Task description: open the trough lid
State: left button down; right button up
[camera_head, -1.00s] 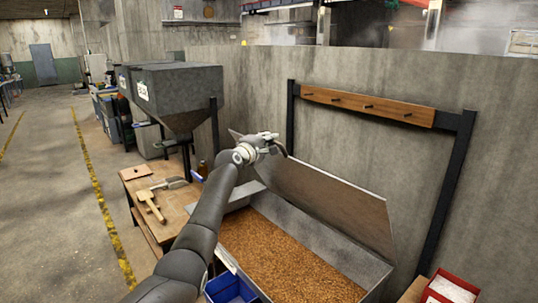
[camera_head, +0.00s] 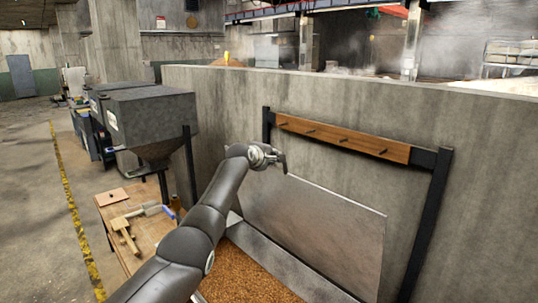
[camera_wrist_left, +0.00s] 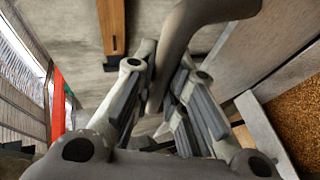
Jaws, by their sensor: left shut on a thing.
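The trough lid (camera_head: 330,225) is a grey metal panel, raised nearly upright along the back of the trough, close to the concrete wall. The trough (camera_head: 285,262) is open below it, with brown grain (camera_head: 250,275) inside. My left gripper (camera_head: 276,158) is at the lid's upper left. In the left wrist view its fingers (camera_wrist_left: 158,95) are shut around a grey curved handle (camera_wrist_left: 172,50). Where the handle joins the lid is hidden. My left arm covers the trough's left part. My right gripper is not in view.
A wooden peg rail (camera_head: 340,139) on a dark frame stands behind the lid. To the left, a wooden table (camera_head: 112,210) holds a mallet (camera_head: 124,232) beside a grey hopper (camera_head: 150,120). Floor is free at far left.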

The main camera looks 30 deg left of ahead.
pick_arm(q)
jog(key=shift+r, duration=0.15)
jog(key=c, duration=1.5)
grip_release()
jog(key=shift+d, duration=0.15)
jog(key=shift+o, duration=0.2)
jog(key=shift+s, duration=0.1)
jog(key=v, duration=1.1)
jog(key=shift+s, duration=0.4)
